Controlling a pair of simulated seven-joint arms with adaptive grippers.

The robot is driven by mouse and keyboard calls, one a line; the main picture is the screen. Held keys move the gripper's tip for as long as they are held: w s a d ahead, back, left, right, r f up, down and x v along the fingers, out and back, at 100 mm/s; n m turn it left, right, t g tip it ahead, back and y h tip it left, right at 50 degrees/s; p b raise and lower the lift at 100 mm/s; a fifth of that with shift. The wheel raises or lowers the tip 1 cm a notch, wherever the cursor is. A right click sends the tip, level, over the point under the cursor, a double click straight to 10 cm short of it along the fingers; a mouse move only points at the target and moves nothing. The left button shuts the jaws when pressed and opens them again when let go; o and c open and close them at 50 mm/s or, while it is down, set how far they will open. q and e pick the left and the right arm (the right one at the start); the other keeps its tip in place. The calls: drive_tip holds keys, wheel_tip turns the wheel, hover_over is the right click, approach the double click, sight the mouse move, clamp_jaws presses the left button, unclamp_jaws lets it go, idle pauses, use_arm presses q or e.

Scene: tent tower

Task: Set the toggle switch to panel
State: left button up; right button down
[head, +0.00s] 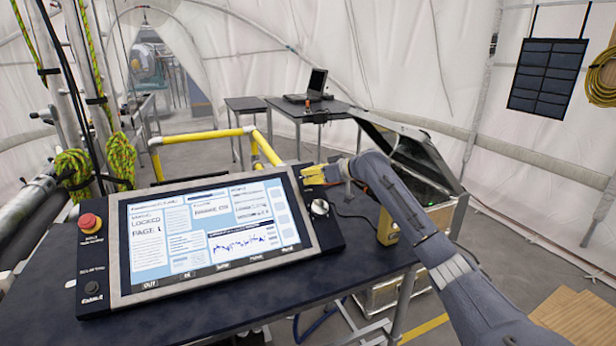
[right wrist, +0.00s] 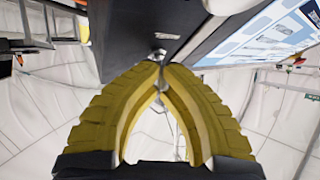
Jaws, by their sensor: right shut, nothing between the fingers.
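The control console has a tilted screen (head: 215,235) that reads "LOCKED PAGE 1". My right gripper (head: 308,174) has yellow fingers and is at the console's upper right corner, beside the screen. In the right wrist view the fingertips (right wrist: 160,64) meet, with nothing held between them. A small shiny metal piece (right wrist: 158,53) shows just beyond the tips against the dark console side; it may be the toggle switch, but its setting cannot be read. In the head view my gripper hides that spot. My left gripper is not in view.
A red emergency button (head: 90,222) and a black knob (head: 92,287) are left of the screen. A round silver knob (head: 320,208) lies just below my right gripper. A yellow device (head: 388,226) stands at the table's right edge, near an open case (head: 420,160).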

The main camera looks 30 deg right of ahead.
drive_tip(key=shift+a+t, duration=0.25)
drive_tip(key=shift+t, duration=0.05)
drive_tip(key=t, duration=0.1)
drive_tip(key=n+t, duration=0.1)
drive_tip(key=shift+s+a+f+n+t+y, duration=0.1)
drive_tip(key=shift+s+f+n+t+y, duration=0.1)
drive_tip(key=shift+s+n+t+y, duration=0.15)
drive_tip(key=shift+s+a+f+n+t+y, duration=0.1)
drive_tip(key=shift+s+n+t+y, duration=0.1)
drive_tip(key=shift+n+t+y, duration=0.4)
drive_tip(key=shift+s+f+n+t+y, duration=0.15)
drive_tip(key=shift+n+t, duration=0.1)
drive_tip(key=shift+t, duration=0.6)
drive_tip(key=shift+n+t, duration=0.3)
drive_tip(key=c, duration=1.8)
unclamp_jaws()
drive_tip(key=shift+a, duration=0.1)
drive_tip(key=shift+o, duration=0.2)
drive_tip(key=shift+r, duration=0.4)
wheel_tip(320, 180, up, 9)
